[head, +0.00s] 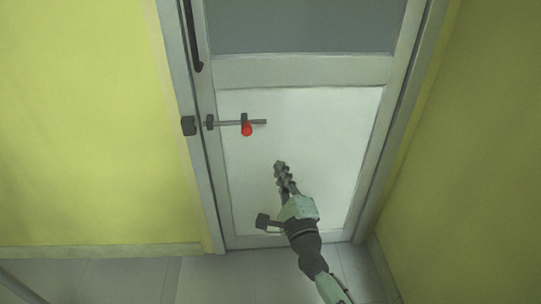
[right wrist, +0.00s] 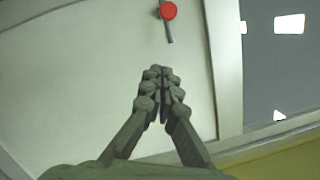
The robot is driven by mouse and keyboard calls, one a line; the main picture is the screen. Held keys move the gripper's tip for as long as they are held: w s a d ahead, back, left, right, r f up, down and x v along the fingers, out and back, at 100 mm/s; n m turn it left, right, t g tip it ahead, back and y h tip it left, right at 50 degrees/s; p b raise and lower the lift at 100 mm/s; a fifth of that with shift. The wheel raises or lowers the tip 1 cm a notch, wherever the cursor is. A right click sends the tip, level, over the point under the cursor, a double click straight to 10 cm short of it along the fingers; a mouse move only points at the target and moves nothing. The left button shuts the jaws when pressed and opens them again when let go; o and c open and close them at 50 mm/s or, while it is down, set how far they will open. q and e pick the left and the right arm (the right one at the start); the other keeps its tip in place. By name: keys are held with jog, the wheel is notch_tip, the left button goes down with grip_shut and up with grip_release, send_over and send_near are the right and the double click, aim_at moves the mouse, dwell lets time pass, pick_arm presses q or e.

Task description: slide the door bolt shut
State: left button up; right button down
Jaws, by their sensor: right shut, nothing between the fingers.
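The door bolt (head: 228,122) is a thin grey rod on the white door (head: 310,130), held in dark brackets, with a red knob (head: 247,129) near its right part. A dark keeper block (head: 188,125) sits on the door frame to its left, and the rod's left end is apart from it. My right gripper (head: 280,165) is shut and empty, below and to the right of the knob, not touching it. In the right wrist view the shut fingers (right wrist: 160,72) point toward the red knob (right wrist: 168,11) at the top edge. My left gripper is not in view.
A dark vertical handle (head: 191,40) is on the door's upper left. Yellow walls (head: 80,130) stand on both sides, and the right one is close to the door. The door face around the bolt is clear. Grey floor tiles (head: 130,280) lie below.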

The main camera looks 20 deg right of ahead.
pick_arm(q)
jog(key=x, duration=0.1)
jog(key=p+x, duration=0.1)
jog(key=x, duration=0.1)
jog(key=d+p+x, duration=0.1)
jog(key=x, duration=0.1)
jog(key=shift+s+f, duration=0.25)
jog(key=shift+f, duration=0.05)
pick_arm(e)
jog(key=w+a+r, duration=0.2)
jog(key=w, duration=0.8)
jog(key=shift+r, duration=0.4)
jog(key=shift+a, duration=0.1)
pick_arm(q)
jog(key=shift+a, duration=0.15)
pick_arm(e)
jog(key=shift+w+a, duration=0.1)
jog(key=shift+a, duration=0.05)
